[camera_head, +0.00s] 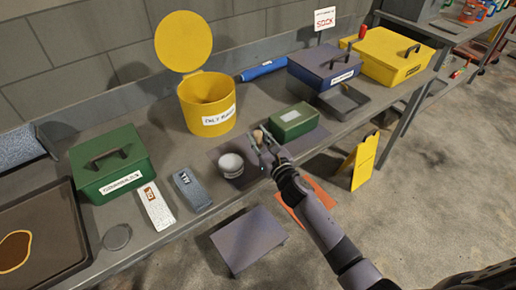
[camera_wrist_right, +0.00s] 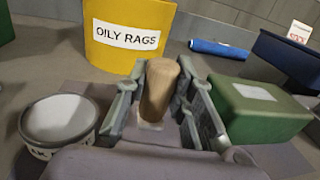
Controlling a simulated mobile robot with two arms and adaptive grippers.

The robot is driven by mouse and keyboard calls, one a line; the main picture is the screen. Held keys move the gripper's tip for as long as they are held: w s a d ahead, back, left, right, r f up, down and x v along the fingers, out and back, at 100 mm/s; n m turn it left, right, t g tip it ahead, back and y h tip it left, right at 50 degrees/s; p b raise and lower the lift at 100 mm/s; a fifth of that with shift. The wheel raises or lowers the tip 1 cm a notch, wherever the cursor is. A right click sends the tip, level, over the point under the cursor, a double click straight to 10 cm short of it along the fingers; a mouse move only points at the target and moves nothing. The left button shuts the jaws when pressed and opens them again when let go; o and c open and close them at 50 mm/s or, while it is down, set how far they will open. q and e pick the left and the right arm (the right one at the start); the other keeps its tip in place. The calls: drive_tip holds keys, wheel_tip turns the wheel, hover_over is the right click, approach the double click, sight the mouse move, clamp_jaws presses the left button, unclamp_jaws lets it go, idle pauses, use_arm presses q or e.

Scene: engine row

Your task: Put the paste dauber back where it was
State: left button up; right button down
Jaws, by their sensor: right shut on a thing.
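My right gripper (camera_head: 263,146) is shut on the paste dauber (camera_head: 259,136), a thing with a tan rounded handle. In the right wrist view the handle (camera_wrist_right: 160,88) stands roughly upright between the two fingers (camera_wrist_right: 158,105), with a pale part at its foot. I cannot tell whether its foot touches the bench. My left gripper is not in view.
A green box (camera_head: 293,122) stands close to the right of the gripper. The yellow oily rags bin (camera_head: 207,118), lid raised, stands behind. A blue roll (camera_head: 263,69) lies at the back. A green case (camera_head: 110,165) and two small devices (camera_head: 157,205) (camera_head: 191,188) are at the left.

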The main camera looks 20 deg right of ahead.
sight(260, 148)
drive_tip(key=shift+f+b, duration=0.4)
drive_tip(key=shift+f, duration=1.45)
drive_tip(key=shift+f, duration=0.2)
drive_tip(key=c, duration=1.4)
unclamp_jaws()
drive_tip(key=shift+o, duration=0.2)
drive_tip(key=shift+r, duration=0.1)
drive_tip(key=shift+r, duration=0.25)
drive_tip(key=s+d+b, duration=0.1)
drive_tip(key=s+d, duration=0.1)
drive_tip(key=s, duration=1)
